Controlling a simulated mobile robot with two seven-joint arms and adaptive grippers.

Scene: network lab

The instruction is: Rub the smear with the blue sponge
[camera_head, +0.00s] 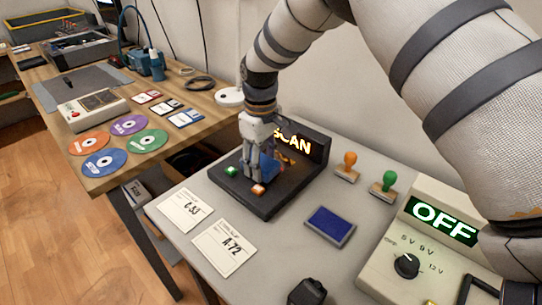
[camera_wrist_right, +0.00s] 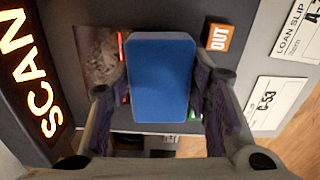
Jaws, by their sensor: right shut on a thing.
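The blue sponge (camera_wrist_right: 160,78) is between the two fingers of my right gripper (camera_head: 256,172) and fills the middle of the right wrist view. In the head view only a bit of the sponge (camera_head: 268,164) shows behind the fingers. The gripper is shut on it, low over the black scan station (camera_head: 272,205). A brownish, mottled patch (camera_wrist_right: 97,60), which looks like the smear, lies beside the sponge towards the SCAN sign. Whether the sponge touches the surface I cannot tell. My left gripper is not in view.
The lit SCAN panel (camera_head: 304,148) stands upright behind the gripper. Green and orange OUT buttons (camera_head: 258,190) sit at the station's front. Loan slips (camera_head: 224,247), a blue pad (camera_head: 330,226), two stamps and an OFF control box (camera_head: 425,250) surround it.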

